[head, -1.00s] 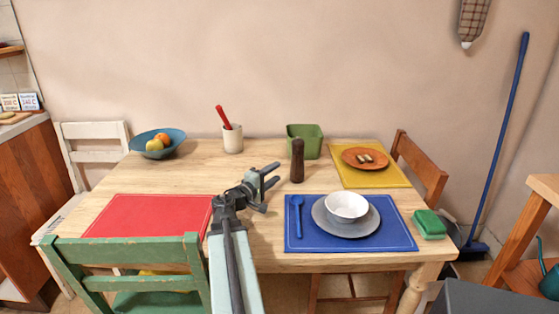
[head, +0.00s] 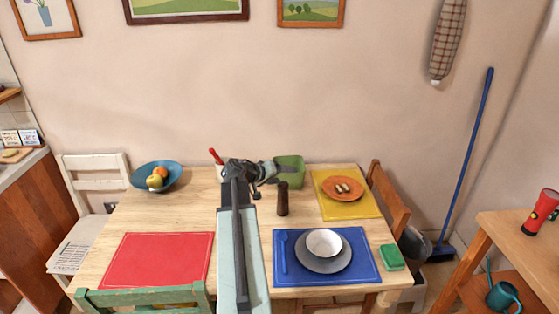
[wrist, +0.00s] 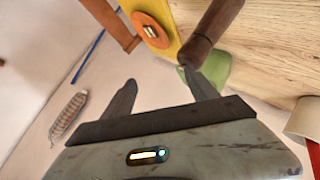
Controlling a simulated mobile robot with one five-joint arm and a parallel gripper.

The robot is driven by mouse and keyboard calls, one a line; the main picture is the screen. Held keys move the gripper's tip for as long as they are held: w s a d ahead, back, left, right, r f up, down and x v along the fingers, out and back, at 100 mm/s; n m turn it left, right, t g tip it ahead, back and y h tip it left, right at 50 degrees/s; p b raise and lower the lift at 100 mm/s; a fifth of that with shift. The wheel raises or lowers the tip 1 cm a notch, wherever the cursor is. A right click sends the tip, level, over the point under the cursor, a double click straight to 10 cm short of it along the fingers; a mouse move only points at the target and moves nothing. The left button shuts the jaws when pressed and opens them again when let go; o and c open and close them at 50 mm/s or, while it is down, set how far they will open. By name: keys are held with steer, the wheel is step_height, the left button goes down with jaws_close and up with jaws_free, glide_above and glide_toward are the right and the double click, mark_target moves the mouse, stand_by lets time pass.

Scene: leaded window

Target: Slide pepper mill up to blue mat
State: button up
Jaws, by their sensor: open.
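The dark brown pepper mill (head: 283,199) stands upright on the wooden table, just behind the far left part of the blue mat (head: 367,245), with a narrow strip of bare wood between them. In the wrist view the mill (wrist: 214,28) shows at the top, close beyond the right-hand finger. My gripper (head: 283,170) is open and empty, above the table, near the mill's top and in front of the green container in the picture. In the wrist view its two fingers (wrist: 160,80) are spread apart with nothing between them. Whether a finger touches the mill is unclear.
A blue spoon and a grey plate (head: 335,266) with a white bowl (head: 324,241) lie on the blue mat. The green container (head: 290,172) stands behind the mill. A white cup with a red utensil (head: 216,157) is partly hidden by my arm. A yellow mat (head: 350,209) lies right.

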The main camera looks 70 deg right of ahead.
mark_target(283, 190)
steer(key=m+y+p, duration=0.1)
steer(key=m+p, duration=0.1)
steer(key=d+m+t+y+p, duration=0.1)
steer(key=m+y+p, duration=0.1)
steer(key=m+t+y+p, duration=0.1)
steer(key=m+y+p, duration=0.1)
steer(key=shift+d+f+m, duration=0.35)
steer(key=shift+d+m, duration=0.05)
steer(key=shift+w+f+m+t+y+p, duration=0.25)
steer(key=shift+m+t+y+p, duration=0.15)
steer(key=shift+m+t+y, duration=0.2)
steer(key=shift+w+a+f+m+t+y+p, duration=0.15)
steer(key=shift+w+m+t+y+p, duration=0.4)
steer(key=shift+m, duration=0.35)
steer(key=shift+a, duration=0.1)
steer(key=shift+f+b, duration=0.15)
steer(key=shift+b, duration=0.15)
steer(key=b+x, duration=0.7)
steer(key=x, duration=0.1)
steer(key=shift+w, duration=0.1)
